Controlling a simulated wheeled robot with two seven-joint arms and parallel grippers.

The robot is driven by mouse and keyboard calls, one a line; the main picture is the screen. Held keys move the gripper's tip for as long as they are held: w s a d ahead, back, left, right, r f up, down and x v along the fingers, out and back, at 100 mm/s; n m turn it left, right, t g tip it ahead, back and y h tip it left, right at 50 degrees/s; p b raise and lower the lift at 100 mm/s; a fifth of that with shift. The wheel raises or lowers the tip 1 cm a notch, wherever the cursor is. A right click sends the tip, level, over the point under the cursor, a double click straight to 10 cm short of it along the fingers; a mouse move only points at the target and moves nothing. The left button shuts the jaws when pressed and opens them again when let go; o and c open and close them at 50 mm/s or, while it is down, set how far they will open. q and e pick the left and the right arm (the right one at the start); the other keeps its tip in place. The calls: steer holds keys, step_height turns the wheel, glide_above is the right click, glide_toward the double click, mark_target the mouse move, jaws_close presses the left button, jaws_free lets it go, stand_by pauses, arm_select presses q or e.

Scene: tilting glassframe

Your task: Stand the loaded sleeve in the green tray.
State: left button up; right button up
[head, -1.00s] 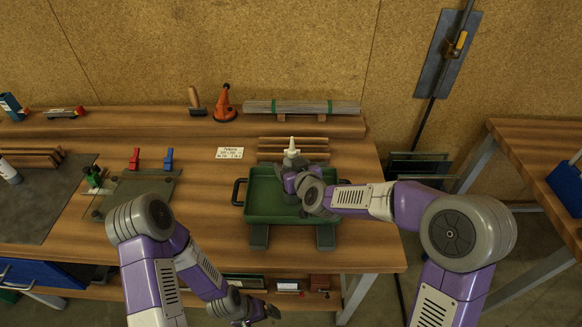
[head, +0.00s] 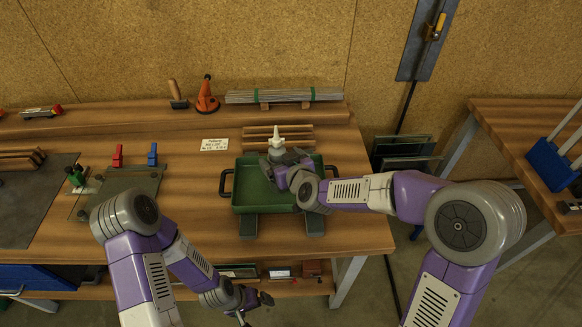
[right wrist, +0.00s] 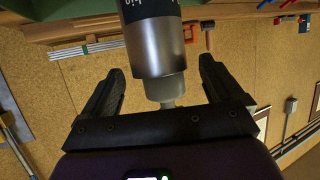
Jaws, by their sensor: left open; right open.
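The loaded sleeve (head: 277,146), a grey cylinder with a white nozzle on top, stands upright at the back part of the green tray (head: 243,201). Its foot is hidden behind my right gripper in the head view. My right gripper (head: 281,163) is open over the tray, close in front of the sleeve. In the right wrist view the silver sleeve (right wrist: 160,45), with a dark lettered band, shows between the spread fingers (right wrist: 163,85), with gaps on both sides. My left gripper (head: 252,303) is open and empty, low before the bench's front edge.
Wooden strips (head: 278,133) lie behind the tray. A glass plate (head: 120,193) with red and blue clamps lies to the left. The bench between plate and tray is clear.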

steer(key=v, duration=0.8)
steer(key=shift+p, duration=0.3)
steer(key=shift+s, duration=0.1)
